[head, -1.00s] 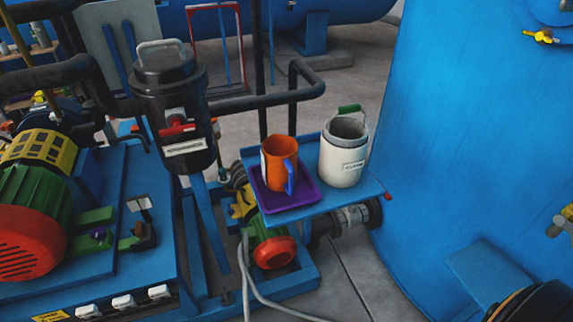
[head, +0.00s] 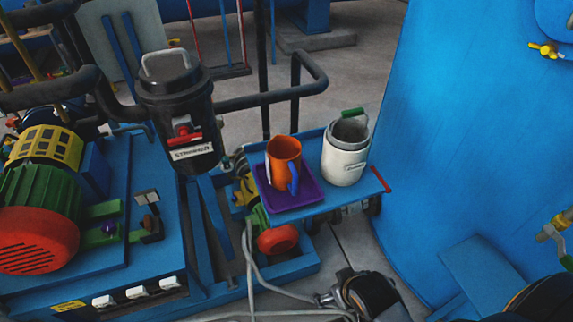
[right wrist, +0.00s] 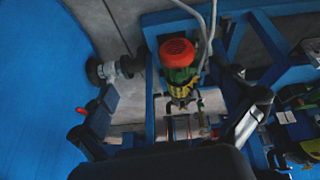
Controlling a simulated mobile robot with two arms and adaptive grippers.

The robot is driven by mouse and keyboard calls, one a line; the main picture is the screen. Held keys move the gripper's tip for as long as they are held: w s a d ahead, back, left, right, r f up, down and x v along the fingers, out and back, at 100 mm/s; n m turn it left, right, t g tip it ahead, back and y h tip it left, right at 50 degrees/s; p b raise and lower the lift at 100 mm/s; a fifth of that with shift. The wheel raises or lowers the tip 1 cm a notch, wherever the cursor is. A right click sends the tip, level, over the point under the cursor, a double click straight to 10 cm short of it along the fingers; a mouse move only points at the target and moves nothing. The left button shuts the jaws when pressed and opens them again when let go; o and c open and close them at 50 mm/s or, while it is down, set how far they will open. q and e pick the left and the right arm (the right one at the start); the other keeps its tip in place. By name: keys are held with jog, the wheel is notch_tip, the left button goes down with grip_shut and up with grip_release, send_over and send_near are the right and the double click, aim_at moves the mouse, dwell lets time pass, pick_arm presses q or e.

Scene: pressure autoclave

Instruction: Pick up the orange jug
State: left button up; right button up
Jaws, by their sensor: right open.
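The orange jug (head: 284,150) stands upright in a purple tray (head: 291,200) on a small blue shelf (head: 335,197) in the head view. Its blue handle faces front right, and a pale patch shows on its left side. My right arm comes in at the bottom right of the head view, in front of and below the shelf, apart from the jug. In the right wrist view my right gripper (right wrist: 183,98) has its fingers spread wide with nothing between them. I cannot make out the jug in that view. My left gripper is not in view.
A white canister (head: 343,165) with a green handle stands right of the jug. A black strainer (head: 180,110) and pipes are to the left and behind. A large blue vessel (head: 460,130) bounds the right. A red-ended motor (head: 278,240) and grey hoses lie below the shelf.

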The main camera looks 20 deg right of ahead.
jog(key=w+d+r+t, duration=0.4)
jog(key=w+r+t, duration=0.2)
jog(key=w+r, duration=0.45)
jog(key=n+t+y, duration=0.3)
jog(key=t+y, duration=0.3)
jog(key=y, duration=0.2)
send_near(296, 157)
jog(key=p+x, duration=0.2)
jog(key=x, duration=0.5)
jog(key=shift+w+a+f, duration=0.15)
jog(key=shift+w+a, duration=0.05)
jog(key=p+x, duration=0.2)
jog(key=x, duration=0.3)
jog(key=shift+w, duration=0.2)
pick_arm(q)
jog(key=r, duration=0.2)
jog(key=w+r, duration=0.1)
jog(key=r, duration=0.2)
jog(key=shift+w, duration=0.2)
pick_arm(e)
jog(key=shift+s, duration=0.1)
jog(key=c, duration=1.5)
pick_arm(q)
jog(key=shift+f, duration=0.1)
